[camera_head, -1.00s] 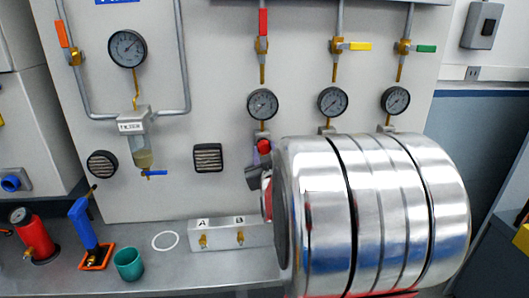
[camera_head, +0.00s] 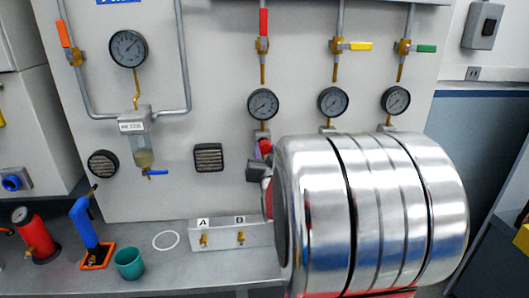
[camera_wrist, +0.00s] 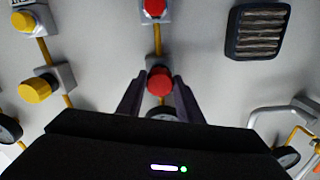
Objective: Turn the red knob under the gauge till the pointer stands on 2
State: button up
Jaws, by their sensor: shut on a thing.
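The red knob (camera_head: 265,147) is under the left one of three gauges on the panel. It also shows in the wrist view (camera_wrist: 160,79), between my two dark fingers. My gripper (camera_wrist: 159,84) is shut on this knob; in the head view part of it (camera_head: 257,170) shows at the knob, and my large silver arm link hides the rest.
Two more gauges (camera_head: 333,102) (camera_head: 396,100) stand to the right. In the wrist view another red knob (camera_wrist: 154,8) and two yellow knobs (camera_wrist: 26,20) (camera_wrist: 36,90) are nearby. A grey block marked A and B (camera_head: 220,233) sits on the bench below.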

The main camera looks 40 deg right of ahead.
jog(key=m, duration=0.3)
jog(key=shift+w+a+f+m, duration=0.1)
jog(key=shift+a+m, duration=0.05)
jog(key=shift+m, duration=1.95)
jog(key=o, duration=1.1)
